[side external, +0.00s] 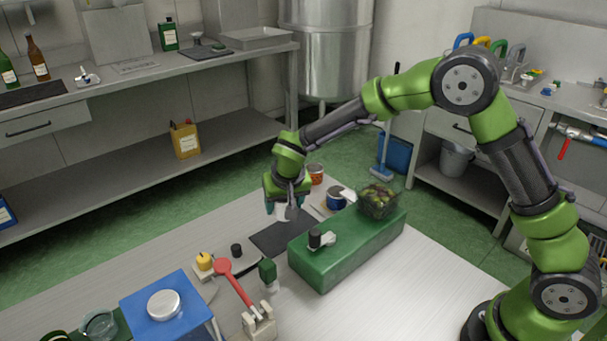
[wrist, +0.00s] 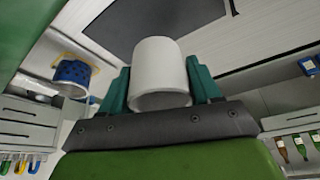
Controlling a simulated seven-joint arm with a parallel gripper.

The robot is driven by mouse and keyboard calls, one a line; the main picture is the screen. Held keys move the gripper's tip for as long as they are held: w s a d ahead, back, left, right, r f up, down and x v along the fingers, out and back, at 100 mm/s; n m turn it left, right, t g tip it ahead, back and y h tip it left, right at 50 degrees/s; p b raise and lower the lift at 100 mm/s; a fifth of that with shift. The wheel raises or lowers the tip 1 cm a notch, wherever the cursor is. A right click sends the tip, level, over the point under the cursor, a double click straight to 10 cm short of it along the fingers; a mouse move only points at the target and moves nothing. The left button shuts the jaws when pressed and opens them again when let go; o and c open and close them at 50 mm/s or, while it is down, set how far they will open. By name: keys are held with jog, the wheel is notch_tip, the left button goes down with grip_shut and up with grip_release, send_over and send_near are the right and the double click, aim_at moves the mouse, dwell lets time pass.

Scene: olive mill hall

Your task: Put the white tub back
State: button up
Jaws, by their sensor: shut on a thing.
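My gripper (side external: 285,197) is shut on the white tub and holds it above the table, near the dark mat. In the wrist view the white tub (wrist: 160,72) sits between the two green fingers, with its rounded open-looking rim towards the camera. In the side view only a small pale part of the tub (side external: 281,212) shows below the fingers; the rest is hidden by them. The dark mat (side external: 275,240) lies flat on the table beneath and also shows beyond the tub in the wrist view (wrist: 150,22).
A green block (side external: 345,254) carries a bowl of olives (side external: 378,201). A blue cup (side external: 336,198) and an orange tin (side external: 316,174) stand behind. A blue stand (side external: 140,306) with a white round dish (side external: 164,304) is at front left.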

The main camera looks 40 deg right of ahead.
aim_at(285, 229)
jog(key=shift+f, duration=2.4)
jog(key=shift+f, duration=0.1)
jog(key=o, duration=1.1)
jog(key=shift+r, duration=0.2)
jog(key=v, duration=1.1)
jog(key=s+d+r+t+y, duration=0.1)
jog(key=s+d+r, duration=0.2)
jog(key=s+r, duration=0.3)
jog(key=s+d+r+y, duration=0.1)
jog(key=s+d+r, duration=0.2)
jog(key=s+r, duration=0.25)
jog(key=s, duration=0.4)
jog(key=s+d+r+t+y, duration=0.1)
jog(key=s, duration=0.3)
jog(key=s+d+t, duration=0.1)
jog(key=s, duration=0.3)
jog(key=shift+s+r+n+y, duration=0.2)
jog(key=shift+s+n+y, duration=0.1)
jog(key=shift+s, duration=0.1)
